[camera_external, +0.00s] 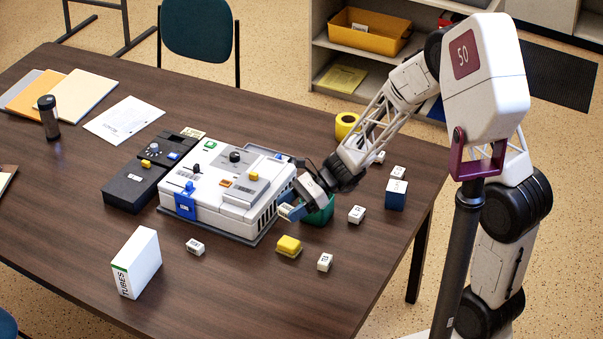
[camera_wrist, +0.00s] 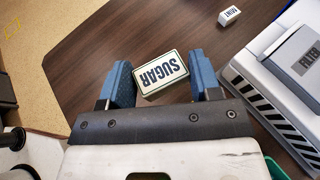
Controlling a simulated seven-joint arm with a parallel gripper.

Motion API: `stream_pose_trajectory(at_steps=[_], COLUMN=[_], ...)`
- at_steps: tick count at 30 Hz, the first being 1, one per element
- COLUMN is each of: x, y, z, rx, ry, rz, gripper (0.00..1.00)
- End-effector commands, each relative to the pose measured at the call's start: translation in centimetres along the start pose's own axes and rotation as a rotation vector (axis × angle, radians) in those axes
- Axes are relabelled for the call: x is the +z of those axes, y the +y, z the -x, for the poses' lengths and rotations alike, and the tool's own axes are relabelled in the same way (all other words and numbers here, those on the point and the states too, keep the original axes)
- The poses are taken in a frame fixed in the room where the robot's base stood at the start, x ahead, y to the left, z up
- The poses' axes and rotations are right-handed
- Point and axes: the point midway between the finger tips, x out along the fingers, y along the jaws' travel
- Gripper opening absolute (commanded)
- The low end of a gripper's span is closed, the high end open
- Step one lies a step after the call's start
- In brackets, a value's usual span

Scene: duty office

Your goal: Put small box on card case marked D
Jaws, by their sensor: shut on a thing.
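My gripper (camera_external: 287,212) is low beside the right side of the white machine, in front of a green container. The same small box (camera_external: 284,211) shows only partly in the external view, at the fingertips. Whether it touches the table is hard to tell. I cannot make out a card case marked D; no letter D is readable in either view.
The white machine (camera_external: 222,193) stands close left of my gripper; the green container (camera_external: 322,214) is close right. Nearby are a yellow box (camera_external: 289,246), several small labelled boxes, including a MINT box (camera_wrist: 230,15), and a blue block (camera_external: 396,197). A TUBES carton (camera_external: 140,262) stands front left.

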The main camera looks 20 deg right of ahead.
Motion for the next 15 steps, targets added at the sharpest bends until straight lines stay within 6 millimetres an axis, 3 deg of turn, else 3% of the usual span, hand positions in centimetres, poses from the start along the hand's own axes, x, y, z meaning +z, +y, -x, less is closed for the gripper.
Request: stream_pose_trajectory(at_steps=[3, 15], x=[-0.8, -4.0], y=[-2.9, -11.6], z=[2.0, 9.4], rx=[-0.049, -0.206], ry=[0.001, 0.002], rz=[-0.019, -0.085], gripper=[0.35, 0.35])
